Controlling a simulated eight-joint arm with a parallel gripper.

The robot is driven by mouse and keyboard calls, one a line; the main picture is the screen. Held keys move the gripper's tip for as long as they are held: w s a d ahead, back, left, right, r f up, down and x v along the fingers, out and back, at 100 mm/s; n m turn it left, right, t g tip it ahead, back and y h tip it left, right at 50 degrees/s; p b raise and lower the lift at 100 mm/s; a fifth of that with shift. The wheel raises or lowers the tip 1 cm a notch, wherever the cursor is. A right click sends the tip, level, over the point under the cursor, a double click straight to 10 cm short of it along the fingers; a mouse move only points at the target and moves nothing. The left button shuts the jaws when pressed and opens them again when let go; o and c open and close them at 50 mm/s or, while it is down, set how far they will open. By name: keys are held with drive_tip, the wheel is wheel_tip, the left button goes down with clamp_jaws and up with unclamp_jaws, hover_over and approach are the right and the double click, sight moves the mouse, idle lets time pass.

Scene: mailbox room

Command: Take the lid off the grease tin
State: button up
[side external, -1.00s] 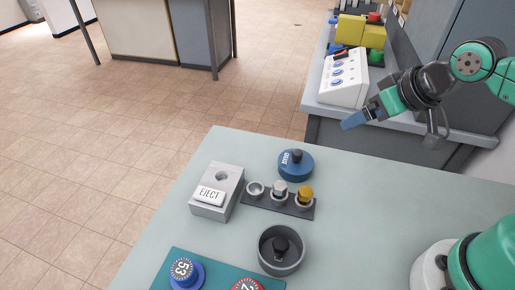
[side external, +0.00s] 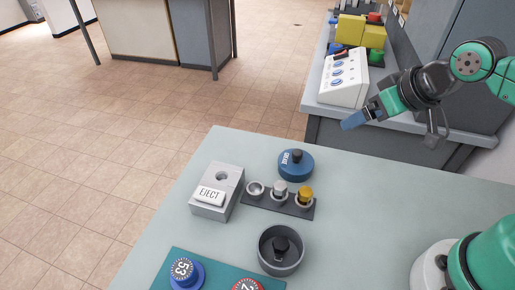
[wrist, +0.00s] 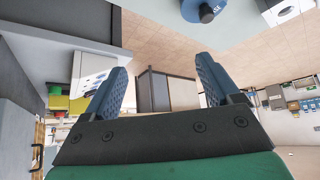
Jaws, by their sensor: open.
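A round blue tin-like piece (side external: 291,171) with a black knob and white lettering stands at the back of the pale table. A round dark grey container (side external: 268,265) with a black knob inside its rim stands nearer the front. My gripper (side external: 352,121) is open and empty, raised in the air to the right of and beyond the blue piece, well apart from both. In the wrist view my gripper (wrist: 162,75) shows two separated blue fingers, and the blue piece (wrist: 190,8) is partly cut off at the top edge.
A teal panel with numbered dials (side external: 215,275) is at the front. A white control box (side external: 340,90) sits on the back counter.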

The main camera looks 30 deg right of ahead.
drive_tip(key=shift+c, duration=1.2)
drive_tip(key=g, duration=0.4)
hover_over(298, 152)
drive_tip(key=s, duration=0.2)
drive_tip(key=f, duration=0.4)
drive_tip(key=shift+w+d+f, duration=0.1)
drive_tip(key=shift+d+f, duration=0.1)
drive_tip(key=shift+f, duration=0.2)
drive_tip(key=shift+a+f, duration=0.15)
drive_tip(key=shift+f, duration=0.05)
drive_tip(key=shift+x, duration=2.95)
drive_tip(key=shift+c, duration=0.2)
clamp_jaws()
